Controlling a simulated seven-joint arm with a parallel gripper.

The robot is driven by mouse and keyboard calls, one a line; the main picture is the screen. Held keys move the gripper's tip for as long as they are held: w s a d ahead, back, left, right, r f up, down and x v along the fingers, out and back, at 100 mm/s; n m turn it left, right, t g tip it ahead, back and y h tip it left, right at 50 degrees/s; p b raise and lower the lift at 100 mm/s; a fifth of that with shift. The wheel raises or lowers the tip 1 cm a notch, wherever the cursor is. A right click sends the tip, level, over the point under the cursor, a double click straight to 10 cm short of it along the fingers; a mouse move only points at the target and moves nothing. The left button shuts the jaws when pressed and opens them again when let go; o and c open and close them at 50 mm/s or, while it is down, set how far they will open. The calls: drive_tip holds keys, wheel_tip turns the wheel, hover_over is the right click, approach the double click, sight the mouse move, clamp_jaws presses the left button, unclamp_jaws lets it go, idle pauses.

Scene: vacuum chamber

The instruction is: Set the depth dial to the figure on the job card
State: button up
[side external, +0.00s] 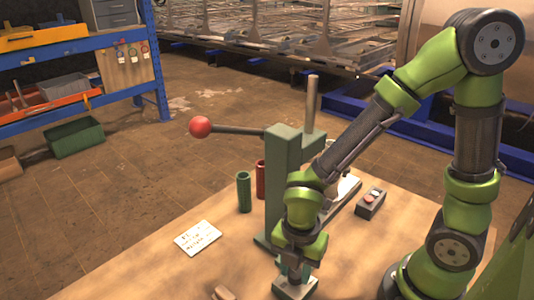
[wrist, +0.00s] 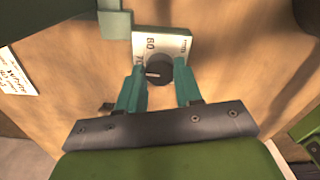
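The depth dial (wrist: 160,69) is a black round knob on a pale plate (wrist: 176,45) in the wrist view. A white pointer line on the knob points left. The plate carries figures; "60" is legible, and one near the left finger is partly hidden. My gripper (wrist: 159,77) has its two teal fingers on either side of the knob, with small gaps apparent. In the side view my gripper (side external: 294,272) is low over the plate (side external: 293,289), hiding the knob. The job card (side external: 198,238) lies flat on the table; its writing is too small to read. Its edge shows in the wrist view (wrist: 15,78).
A green press (side external: 284,180) with a red-balled lever (side external: 201,127) stands behind my gripper. A green cylinder (side external: 244,192) and a red one (side external: 261,180) stand beside it. A button box (side external: 371,203) is to the right. The table's front left is mostly clear.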

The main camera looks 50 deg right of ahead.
drive_tip(key=c, duration=0.3)
drive_tip(key=m, duration=0.5)
drive_tip(key=shift+m, duration=0.4)
drive_tip(key=m, duration=0.6)
idle(0.5)
drive_tip(key=o, duration=1)
